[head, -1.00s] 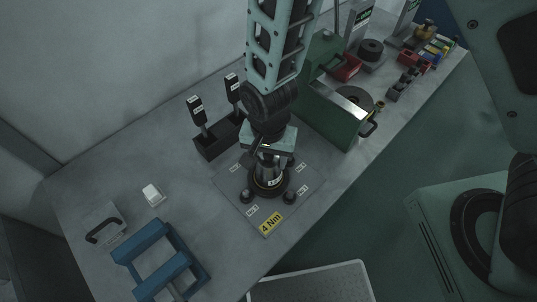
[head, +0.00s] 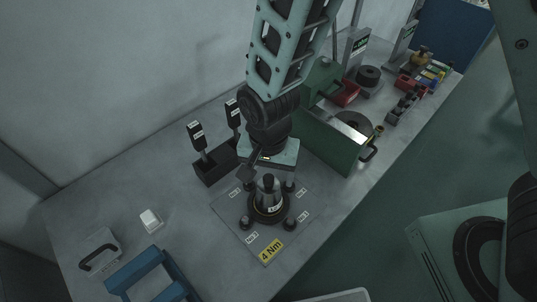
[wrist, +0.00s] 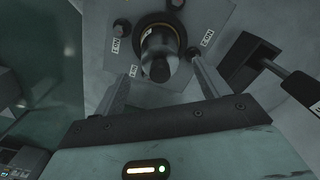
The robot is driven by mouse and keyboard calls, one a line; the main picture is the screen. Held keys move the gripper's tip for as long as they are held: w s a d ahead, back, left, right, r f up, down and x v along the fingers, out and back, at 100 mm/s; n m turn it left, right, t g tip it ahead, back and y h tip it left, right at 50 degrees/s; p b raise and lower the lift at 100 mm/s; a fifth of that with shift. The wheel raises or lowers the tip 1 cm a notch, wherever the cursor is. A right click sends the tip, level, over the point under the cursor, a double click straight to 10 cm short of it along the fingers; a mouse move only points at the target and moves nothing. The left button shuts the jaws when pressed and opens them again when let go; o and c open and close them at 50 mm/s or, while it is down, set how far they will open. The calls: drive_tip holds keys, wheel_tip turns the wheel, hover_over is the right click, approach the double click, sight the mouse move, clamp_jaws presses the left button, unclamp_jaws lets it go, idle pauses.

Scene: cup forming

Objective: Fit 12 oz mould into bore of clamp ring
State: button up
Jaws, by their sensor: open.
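The mould (head: 268,193), a metal cylinder with a dark knob on top and a white label, stands upright in the middle of the dark clamp ring (head: 256,216). The ring lies on a square plate (head: 236,226) marked "4 Nm", with dark knobs around it. In the wrist view the mould (wrist: 157,66) and ring (wrist: 143,37) show beyond the fingers. My gripper (wrist: 158,85) is open and empty, with its fingers apart from the mould. In the head view my gripper (head: 250,170) is behind the mould and above it. How deep the mould sits in the bore is hidden.
A black holder (head: 212,167) with upright labelled tools stands behind the plate to the left. A green machine (head: 328,140) stands to the right. A white block (head: 150,220) and a blue frame (head: 150,278) lie at the left front. The bench between is clear.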

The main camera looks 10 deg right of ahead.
wheel_tip(320, 180, up, 8)
drive_tip(key=shift+s+b, duration=0.1)
drive_tip(key=shift+b, duration=0.25)
drive_tip(key=s+d+r+n, duration=0.8)
drive_tip(key=s+n, duration=0.3)
drive_tip(key=n, duration=0.1)
drive_tip(key=shift+r+y, duration=0.3)
drive_tip(key=shift+s, duration=0.1)
